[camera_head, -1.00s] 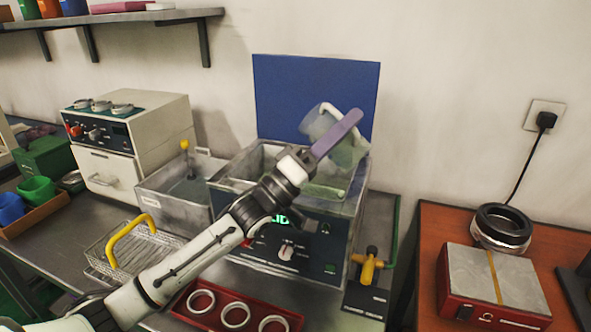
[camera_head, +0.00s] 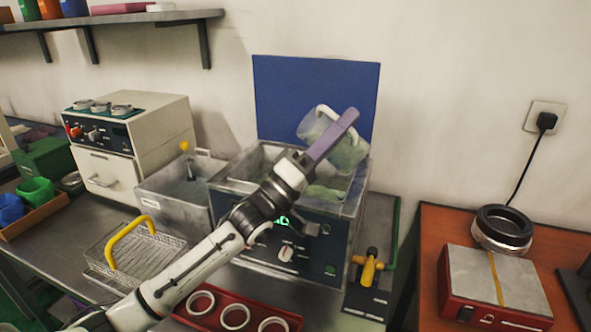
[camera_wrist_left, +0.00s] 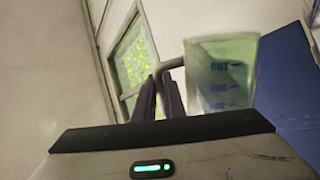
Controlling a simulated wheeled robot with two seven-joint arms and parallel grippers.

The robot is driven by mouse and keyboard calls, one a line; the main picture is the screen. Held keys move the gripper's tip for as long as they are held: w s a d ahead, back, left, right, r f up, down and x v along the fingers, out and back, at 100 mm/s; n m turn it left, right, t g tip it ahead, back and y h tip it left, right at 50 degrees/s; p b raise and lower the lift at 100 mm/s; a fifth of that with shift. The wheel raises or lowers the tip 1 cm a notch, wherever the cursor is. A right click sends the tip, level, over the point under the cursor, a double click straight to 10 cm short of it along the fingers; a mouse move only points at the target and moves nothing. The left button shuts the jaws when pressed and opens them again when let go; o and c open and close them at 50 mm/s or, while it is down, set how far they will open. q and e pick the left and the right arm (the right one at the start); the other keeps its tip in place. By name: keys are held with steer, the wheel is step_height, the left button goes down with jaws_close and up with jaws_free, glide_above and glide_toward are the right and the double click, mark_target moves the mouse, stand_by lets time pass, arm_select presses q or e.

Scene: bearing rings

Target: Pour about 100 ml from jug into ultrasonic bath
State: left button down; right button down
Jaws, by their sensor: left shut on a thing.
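A translucent jug (camera_head: 346,152) with a pale handle and greenish liquid is tilted above the ultrasonic bath (camera_head: 235,187). My left gripper (camera_head: 345,120) is shut on the jug's handle, with its purple fingers at the handle. The left wrist view also shows the jug (camera_wrist_left: 222,75), with blue markings on its side, and the fingers (camera_wrist_left: 160,98) at its handle. The bath is an open metal tank with a dark control panel. My arm hides part of the bath and its display. Whether liquid is flowing out is not clear. My right gripper is not in view.
A blue panel (camera_head: 275,95) stands behind the bath. A metal tank (camera_head: 165,195) adjoins it at left, with a wire basket (camera_head: 150,262) in front. A red tray (camera_head: 255,312) with white rings lies in front. A yellow valve (camera_head: 369,268) is at right.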

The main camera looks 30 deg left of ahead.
arm_select(q)
steer(key=shift+s+r, duration=0.1)
steer(key=shift+s+a, duration=0.2)
steer(key=shift+s, duration=0.05)
steer(key=shift+n+t+y, duration=0.3)
steer(key=shift+t, duration=0.1)
steer(key=shift+s+n, duration=0.2)
steer(key=shift+n, duration=0.1)
steer(key=shift+a+n+y, duration=0.1)
steer(key=shift+n+y, duration=0.2)
steer(key=shift+y, duration=0.1)
steer(key=shift+t, duration=0.4)
steer(key=shift+d+r, duration=0.1)
steer(key=shift+d, duration=0.1)
steer(key=shift+w+d+f+m+g+h+p, duration=0.1)
steer(key=shift+d+f+m+g+h+p, duration=0.3)
steer(key=shift+m+g+h, duration=0.8)
steer(key=shift+s+d+f+m+g+h+p, duration=0.1)
steer(key=shift+d+f+m+g+h+p, duration=0.45)
steer(key=shift+m, duration=1.1)
steer(key=shift+w+d+f+m+g+h+p, duration=0.15)
steer(key=shift+d+f+m+g+h, duration=0.4)
steer(key=shift+m+g, duration=0.75)
